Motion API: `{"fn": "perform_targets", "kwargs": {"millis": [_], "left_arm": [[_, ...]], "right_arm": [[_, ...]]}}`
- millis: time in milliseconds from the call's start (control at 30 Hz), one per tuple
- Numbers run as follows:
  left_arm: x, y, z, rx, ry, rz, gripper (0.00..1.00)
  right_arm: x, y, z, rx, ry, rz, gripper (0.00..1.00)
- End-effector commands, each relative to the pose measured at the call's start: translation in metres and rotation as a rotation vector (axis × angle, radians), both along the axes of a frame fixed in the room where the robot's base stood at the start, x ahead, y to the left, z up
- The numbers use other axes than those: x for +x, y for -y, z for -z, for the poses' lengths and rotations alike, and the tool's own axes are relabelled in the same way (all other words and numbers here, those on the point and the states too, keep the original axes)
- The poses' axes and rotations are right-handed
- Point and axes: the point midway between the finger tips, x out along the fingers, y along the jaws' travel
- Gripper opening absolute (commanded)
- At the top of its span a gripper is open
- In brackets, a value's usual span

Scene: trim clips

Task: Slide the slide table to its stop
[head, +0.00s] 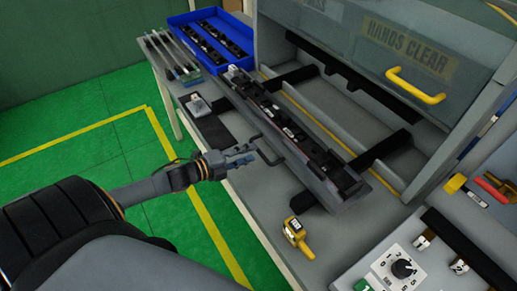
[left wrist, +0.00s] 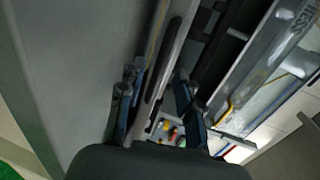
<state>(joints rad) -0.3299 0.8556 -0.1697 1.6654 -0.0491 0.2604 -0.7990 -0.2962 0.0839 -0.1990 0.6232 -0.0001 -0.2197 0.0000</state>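The slide table (head: 345,198) is a long grey carriage bearing a row of dark trim parts. It lies across black rails (head: 381,149) at the front of the machine, apart from the machine's rear frame. A dark handle (head: 267,153) sticks out from its front side. My left gripper (head: 248,156) is at this handle, reaching in from the left. In the left wrist view the two fingers (left wrist: 155,100) stand apart with a dark bar (left wrist: 158,80) between them; contact cannot be made out. My right gripper is not in view.
The machine's hood (head: 365,50) has a yellow handle (head: 416,86) and stands behind. A blue bin (head: 211,41) of parts is at the back left. A yellow device (head: 296,236) lies near the bench's front edge. A control box (head: 403,268) is at front right.

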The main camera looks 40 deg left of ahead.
Motion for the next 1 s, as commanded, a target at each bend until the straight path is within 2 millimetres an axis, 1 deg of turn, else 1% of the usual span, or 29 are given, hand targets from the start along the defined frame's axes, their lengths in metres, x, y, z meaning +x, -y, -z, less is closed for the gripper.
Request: {"fn": "perform_targets", "kwargs": {"millis": [33, 100, 300, 433, 733, 800, 867, 900, 1000], "left_arm": [[0.008, 0.003, -0.001, 0.0, 0.003, -0.001, 0.34], [0.017, 0.007, 0.001, 0.0, 0.002, -0.001, 0.34], [0.034, 0.014, 0.006, 0.0, 0.001, -0.001, 0.34], [0.039, 0.016, 0.008, 0.0, 0.0, 0.0, 0.34], [0.04, 0.017, 0.009, 0.0, -0.001, 0.0, 0.34], [0.04, 0.017, 0.009, 0.0, -0.001, 0.0, 0.2], [0.04, 0.017, 0.009, 0.0, -0.001, 0.0, 0.08], [0.04, 0.017, 0.009, 0.0, -0.001, 0.0, 0.0], [0.04, 0.017, 0.009, 0.0, -0.001, 0.0, 0.0]], "right_arm": [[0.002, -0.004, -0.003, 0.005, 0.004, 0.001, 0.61], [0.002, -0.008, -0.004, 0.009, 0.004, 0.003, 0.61], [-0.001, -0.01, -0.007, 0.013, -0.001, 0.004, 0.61], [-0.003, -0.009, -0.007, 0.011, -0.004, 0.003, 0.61], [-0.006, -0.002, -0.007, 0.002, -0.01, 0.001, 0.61], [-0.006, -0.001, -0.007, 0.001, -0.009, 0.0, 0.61], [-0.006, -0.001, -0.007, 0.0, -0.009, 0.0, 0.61], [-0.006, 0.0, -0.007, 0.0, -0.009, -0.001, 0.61], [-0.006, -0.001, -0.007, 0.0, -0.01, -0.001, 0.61]]}}
